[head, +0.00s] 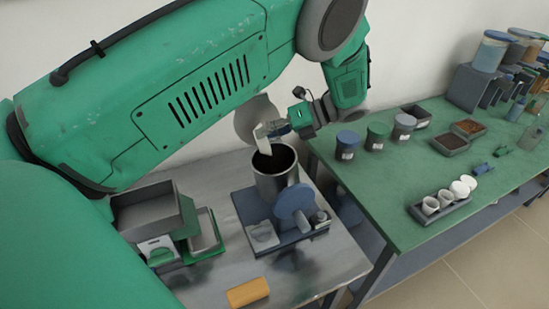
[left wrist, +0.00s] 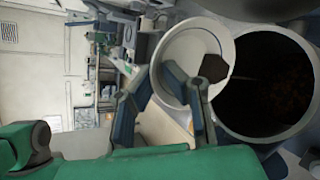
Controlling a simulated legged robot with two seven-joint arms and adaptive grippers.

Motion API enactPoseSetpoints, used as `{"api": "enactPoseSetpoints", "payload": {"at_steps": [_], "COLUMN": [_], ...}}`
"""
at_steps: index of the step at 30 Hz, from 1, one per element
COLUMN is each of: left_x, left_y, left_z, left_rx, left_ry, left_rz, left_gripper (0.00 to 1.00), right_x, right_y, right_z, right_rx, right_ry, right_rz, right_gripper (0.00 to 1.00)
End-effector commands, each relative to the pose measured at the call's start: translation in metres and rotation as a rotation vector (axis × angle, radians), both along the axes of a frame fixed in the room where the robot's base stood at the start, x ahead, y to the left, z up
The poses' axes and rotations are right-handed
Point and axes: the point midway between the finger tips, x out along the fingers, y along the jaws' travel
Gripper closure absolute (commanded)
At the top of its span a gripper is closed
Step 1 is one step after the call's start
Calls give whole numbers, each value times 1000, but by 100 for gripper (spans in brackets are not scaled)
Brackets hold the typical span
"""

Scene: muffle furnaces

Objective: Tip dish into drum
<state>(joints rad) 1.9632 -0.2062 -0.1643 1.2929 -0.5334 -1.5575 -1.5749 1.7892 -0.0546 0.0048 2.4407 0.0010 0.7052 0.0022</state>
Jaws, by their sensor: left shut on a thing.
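My left gripper (head: 277,130) is shut on a white dish (head: 262,139), held tilted on its side just above the mouth of the grey drum (head: 276,187). The left wrist view shows the round dish (left wrist: 180,50) between the fingers, next to the drum's pale rim (left wrist: 226,122). A dark brown lump (left wrist: 214,68) shows in the dish near the drum side. The drum is open and dark inside, with brownish matter faintly visible. It stands upright on a blue-grey base on the metal table. My right gripper is not in view.
A round blue-grey disc (head: 294,200) stands in front of the drum. Grey trays (head: 150,212) lie left on the metal table, and an orange block (head: 248,292) near its front edge. The green table (head: 390,190) at right bears lidded jars, trays and a rack of white cups.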

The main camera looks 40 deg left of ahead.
Motion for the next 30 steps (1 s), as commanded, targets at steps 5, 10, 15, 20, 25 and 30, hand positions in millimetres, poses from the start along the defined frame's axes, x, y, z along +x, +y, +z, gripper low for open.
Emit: {"api": "enactPoseSetpoints", "payload": {"at_steps": [5, 10, 15, 20, 25, 30], "left_x": [6, -7, -7, -2, 5, 11], "left_y": [9, -10, -10, -9, -6, 0], "left_z": [0, 0, 0, -2, -2, 0], "left_rx": [0, 0, 0, 15, 44, 53], "left_ry": [-2, 1, -1, 20, 61, 71], "left_rz": [2, -1, 1, -1, 0, 2], "left_gripper": [100, 100, 100, 100, 100, 100], "right_x": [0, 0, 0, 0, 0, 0], "right_y": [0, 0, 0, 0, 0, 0], "right_z": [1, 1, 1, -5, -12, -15], "right_rx": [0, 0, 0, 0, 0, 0], "right_ry": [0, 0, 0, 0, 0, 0], "right_rz": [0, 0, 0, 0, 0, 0], "right_gripper": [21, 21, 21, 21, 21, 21]}}
